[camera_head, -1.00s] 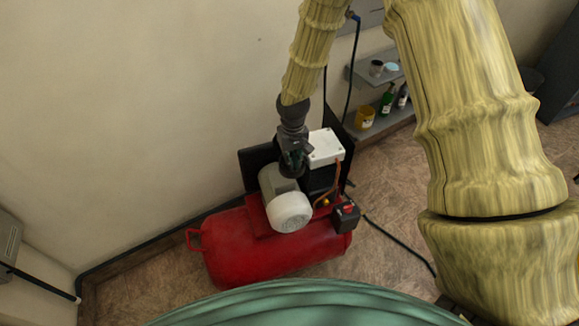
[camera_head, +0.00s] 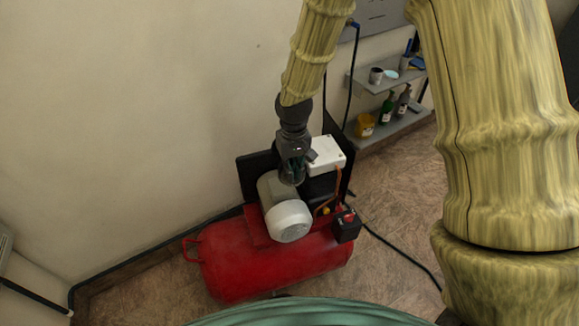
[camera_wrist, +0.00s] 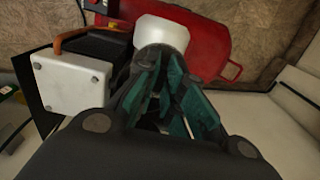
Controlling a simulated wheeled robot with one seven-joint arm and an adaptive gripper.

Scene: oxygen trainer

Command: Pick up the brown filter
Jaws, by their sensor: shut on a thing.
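My gripper (camera_head: 293,172) is over the grey motor (camera_head: 276,187) on top of the red compressor (camera_head: 240,262), beside the white box (camera_head: 327,154). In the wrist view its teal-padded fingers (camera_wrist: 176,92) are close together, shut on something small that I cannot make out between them. I cannot pick out a brown filter in either view; the fingers and gripper body hide the spot below. The motor's white end cap (camera_wrist: 162,36) shows just beyond the fingertips in the wrist view.
An orange-brown hose (camera_head: 325,205) and a black switch unit (camera_head: 345,226) are on the compressor's right side. A wall is close behind. Grey shelves (camera_head: 397,122) with bottles and a yellow cup (camera_head: 366,125) stand at the right. Open floor (camera_head: 395,215) lies right of the compressor.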

